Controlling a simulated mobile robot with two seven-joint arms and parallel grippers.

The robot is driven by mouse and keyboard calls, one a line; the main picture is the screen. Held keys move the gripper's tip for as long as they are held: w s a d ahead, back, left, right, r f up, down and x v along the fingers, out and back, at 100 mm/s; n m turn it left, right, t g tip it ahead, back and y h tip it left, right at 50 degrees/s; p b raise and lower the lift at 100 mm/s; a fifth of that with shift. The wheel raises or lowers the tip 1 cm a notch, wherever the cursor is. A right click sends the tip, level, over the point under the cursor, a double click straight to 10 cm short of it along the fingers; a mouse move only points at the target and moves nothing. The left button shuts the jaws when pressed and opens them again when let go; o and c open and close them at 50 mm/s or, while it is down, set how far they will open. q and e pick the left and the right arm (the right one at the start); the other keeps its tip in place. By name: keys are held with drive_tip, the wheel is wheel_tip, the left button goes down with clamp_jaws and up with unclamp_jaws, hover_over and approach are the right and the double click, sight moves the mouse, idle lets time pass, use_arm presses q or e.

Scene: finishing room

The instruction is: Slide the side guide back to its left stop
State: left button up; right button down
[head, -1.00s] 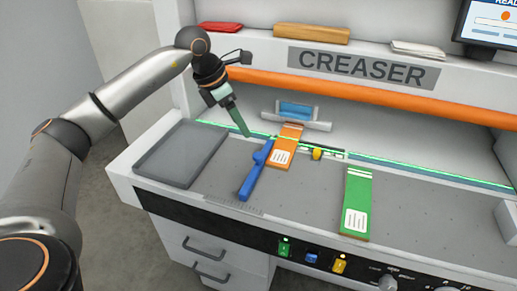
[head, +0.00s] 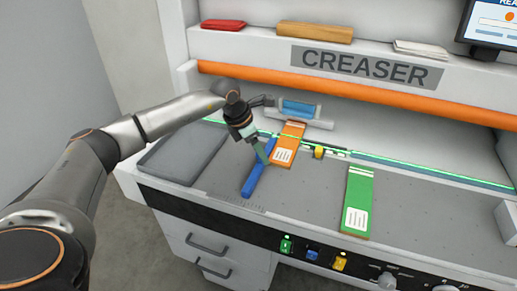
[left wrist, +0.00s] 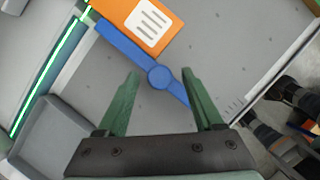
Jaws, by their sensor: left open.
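The side guide is a long blue bar (head: 253,182) lying on the grey creaser bed, running from front to back. It shows in the left wrist view (left wrist: 124,46) with a round blue knob. An orange card (head: 287,145) lies against its right side. My left gripper (head: 264,158) is over the guide's rear half. In the left wrist view its green fingers (left wrist: 160,74) are open, one on each side of the knob, with nothing clamped. I cannot tell how high the tips are above the bed. The left stop cannot be clearly made out.
A green card (head: 358,200) lies to the right. A yellow block (head: 319,152) sits by the rear rail. A grey tray (head: 160,173) is at the left, with bare bed between it and the guide. An orange bar (head: 350,97) crosses above.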

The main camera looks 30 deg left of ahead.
use_arm(q)
clamp_jaws()
idle(0.5)
idle(0.9)
